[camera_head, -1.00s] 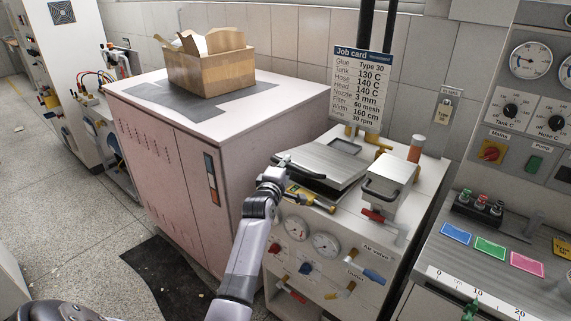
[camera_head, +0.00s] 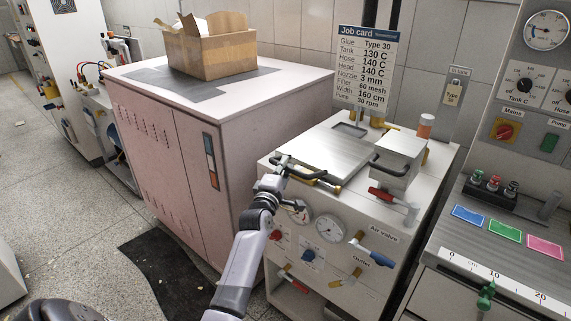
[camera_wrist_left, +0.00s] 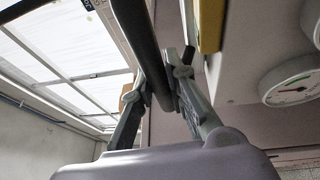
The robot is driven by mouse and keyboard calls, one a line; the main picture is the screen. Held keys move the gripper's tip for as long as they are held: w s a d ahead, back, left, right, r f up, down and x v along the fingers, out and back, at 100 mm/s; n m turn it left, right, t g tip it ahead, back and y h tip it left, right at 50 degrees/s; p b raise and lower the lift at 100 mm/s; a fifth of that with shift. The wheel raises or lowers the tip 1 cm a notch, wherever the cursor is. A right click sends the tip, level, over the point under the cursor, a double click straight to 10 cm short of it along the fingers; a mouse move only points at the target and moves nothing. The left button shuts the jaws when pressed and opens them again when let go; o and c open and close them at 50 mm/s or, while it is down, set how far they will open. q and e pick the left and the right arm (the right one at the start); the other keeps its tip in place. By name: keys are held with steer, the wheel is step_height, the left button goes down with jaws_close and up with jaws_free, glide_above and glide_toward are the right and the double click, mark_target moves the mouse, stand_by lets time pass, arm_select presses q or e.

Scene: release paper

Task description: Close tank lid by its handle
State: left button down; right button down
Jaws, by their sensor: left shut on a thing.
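The tank lid (camera_head: 324,152) is a flat metal plate, lying about level on top of the white glue machine (camera_head: 355,215). Its black bar handle (camera_head: 305,173) is at the front left edge of the lid. My left gripper (camera_head: 277,168) is at the left part of this handle and shut on it. In the left wrist view, the two fingers of my left gripper (camera_wrist_left: 160,85) sit either side of the dark handle bar (camera_wrist_left: 145,45). My right gripper is not in view.
A grey box with its own black handle (camera_head: 398,160) stands right of the lid. A red-handled valve (camera_head: 393,198) and gauges (camera_head: 329,228) are on the machine's front. A pink cabinet (camera_head: 180,170) bearing a cardboard box (camera_head: 212,47) stands to the left.

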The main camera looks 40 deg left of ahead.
arm_select(q)
steer(key=shift+f, duration=0.5)
steer(key=c, duration=2)
jaws_free()
steer(key=shift+s+f, duration=0.1)
steer(key=shift+c, duration=0.2)
steer(key=o, duration=0.5)
steer(key=shift+r, duration=0.2)
steer(key=shift+s+d, duration=0.1)
steer(key=shift+s, duration=0.1)
steer(key=v, duration=1.1)
steer(key=shift+s, duration=0.35)
